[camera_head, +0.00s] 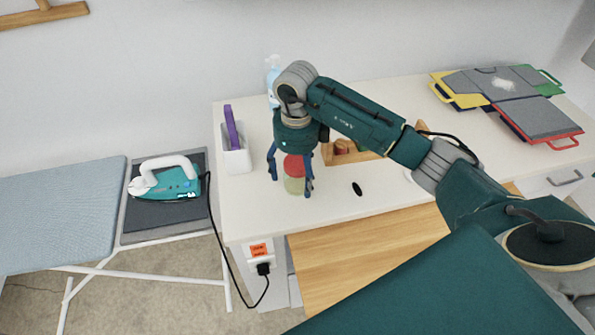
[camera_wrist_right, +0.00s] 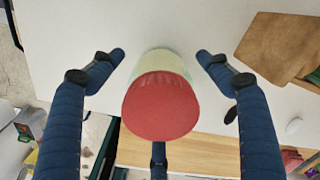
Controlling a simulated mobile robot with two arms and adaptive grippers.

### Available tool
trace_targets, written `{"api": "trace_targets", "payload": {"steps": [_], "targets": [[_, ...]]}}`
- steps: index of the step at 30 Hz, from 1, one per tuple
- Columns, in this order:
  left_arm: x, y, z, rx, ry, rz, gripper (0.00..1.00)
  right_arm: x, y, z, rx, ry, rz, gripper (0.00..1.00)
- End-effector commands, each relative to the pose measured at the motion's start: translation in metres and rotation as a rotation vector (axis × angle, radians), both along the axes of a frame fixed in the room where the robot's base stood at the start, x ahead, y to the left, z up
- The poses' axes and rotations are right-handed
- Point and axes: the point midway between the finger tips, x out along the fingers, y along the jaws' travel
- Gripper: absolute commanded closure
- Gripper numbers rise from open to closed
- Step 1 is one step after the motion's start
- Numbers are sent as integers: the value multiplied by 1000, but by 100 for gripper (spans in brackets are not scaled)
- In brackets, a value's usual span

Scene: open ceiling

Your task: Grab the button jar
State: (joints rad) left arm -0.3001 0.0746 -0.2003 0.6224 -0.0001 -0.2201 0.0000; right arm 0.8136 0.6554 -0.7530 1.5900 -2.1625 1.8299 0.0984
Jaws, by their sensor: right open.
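The button jar (camera_head: 294,184) stands upright on the white tabletop, with a red lid and a pale greenish body. My right gripper (camera_head: 291,185) is above and around it, pointing down, with its blue fingers spread on either side of the jar. In the right wrist view the jar's red lid (camera_wrist_right: 160,106) lies between the open fingers (camera_wrist_right: 161,55), with gaps on both sides. I cannot see the fingers touching it. Its contents are too small to tell. My left gripper is in neither view.
A white holder (camera_head: 237,160) with a purple item stands left of the jar. A wooden box (camera_head: 372,155) is close on the right, partly behind my arm. A black oval item (camera_head: 357,188) lies nearby. Coloured folders (camera_head: 540,118) lie at the far right. An iron (camera_head: 170,182) rests at left.

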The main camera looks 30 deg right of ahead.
Motion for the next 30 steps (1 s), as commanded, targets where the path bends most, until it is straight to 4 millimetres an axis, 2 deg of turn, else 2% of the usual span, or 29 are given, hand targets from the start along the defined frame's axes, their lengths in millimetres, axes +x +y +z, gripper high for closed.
{"api": "trace_targets", "payload": {"steps": [3, 11, 14, 20, 30], "targets": [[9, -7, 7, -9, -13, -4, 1, 0, 1, -12, 2, 1, 1, 23], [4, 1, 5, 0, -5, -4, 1, 1, 1, -16, 1, -3, 2, 23], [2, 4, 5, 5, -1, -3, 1, 1, 1, -16, 0, -2, 1, 39], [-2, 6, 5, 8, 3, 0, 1, 1, 1, -16, 0, -2, 1, 79], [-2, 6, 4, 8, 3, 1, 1, 2, 1, -12, 1, -4, 1, 79]]}}
